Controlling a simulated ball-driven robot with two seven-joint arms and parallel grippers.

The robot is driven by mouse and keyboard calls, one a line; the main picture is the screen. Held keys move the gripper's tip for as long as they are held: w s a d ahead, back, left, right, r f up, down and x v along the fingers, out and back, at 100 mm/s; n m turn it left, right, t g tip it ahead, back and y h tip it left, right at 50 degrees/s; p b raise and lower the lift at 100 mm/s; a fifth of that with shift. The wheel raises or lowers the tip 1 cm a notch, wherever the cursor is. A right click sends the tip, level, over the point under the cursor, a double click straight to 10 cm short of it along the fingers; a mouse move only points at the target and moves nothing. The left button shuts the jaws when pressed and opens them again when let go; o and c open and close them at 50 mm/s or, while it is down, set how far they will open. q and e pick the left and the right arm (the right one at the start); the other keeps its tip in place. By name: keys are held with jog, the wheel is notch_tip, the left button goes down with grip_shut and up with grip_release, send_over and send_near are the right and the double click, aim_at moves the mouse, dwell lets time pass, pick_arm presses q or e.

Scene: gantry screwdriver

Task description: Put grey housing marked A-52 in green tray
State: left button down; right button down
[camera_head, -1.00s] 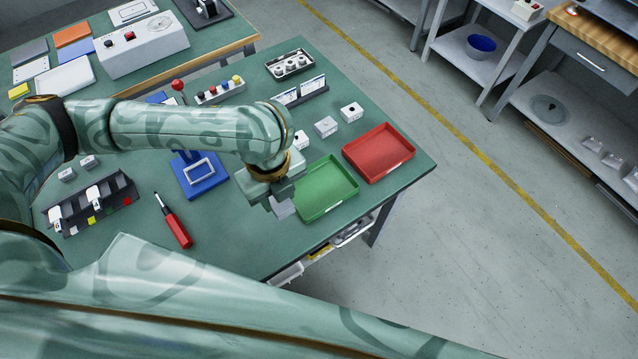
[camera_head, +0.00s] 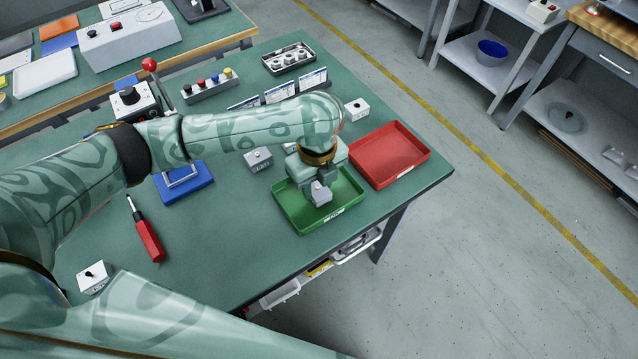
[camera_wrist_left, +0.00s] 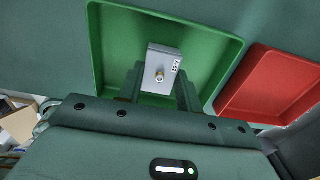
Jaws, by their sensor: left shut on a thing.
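The grey housing (camera_head: 320,193) is in my left gripper (camera_head: 317,182), over the green tray (camera_head: 291,209). In the left wrist view the housing (camera_wrist_left: 157,72) shows a label that seems to read A-52 and a round brass-coloured knob, and it sits between the two fingers. The green tray (camera_wrist_left: 112,50) surrounds it in that view. My left gripper is shut on the housing. I cannot tell whether the housing touches the tray floor. My right gripper is not in view.
A red tray (camera_head: 388,155) stands right beside the green one. Other grey housings stand near, one at left (camera_head: 258,159) and one behind (camera_head: 356,109). A red screwdriver (camera_head: 148,240) and a blue fixture (camera_head: 186,184) lie left. The table edge is close in front.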

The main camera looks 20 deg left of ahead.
aim_at(317, 187)
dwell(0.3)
pick_arm(q)
jog(key=c, duration=0.9)
grip_release()
jog(key=shift+f, duration=0.1)
jog(key=shift+c, duration=0.2)
jog(key=shift+r, duration=0.2)
notch_tip(317, 187, up, 12)
jog(key=p, duration=0.7)
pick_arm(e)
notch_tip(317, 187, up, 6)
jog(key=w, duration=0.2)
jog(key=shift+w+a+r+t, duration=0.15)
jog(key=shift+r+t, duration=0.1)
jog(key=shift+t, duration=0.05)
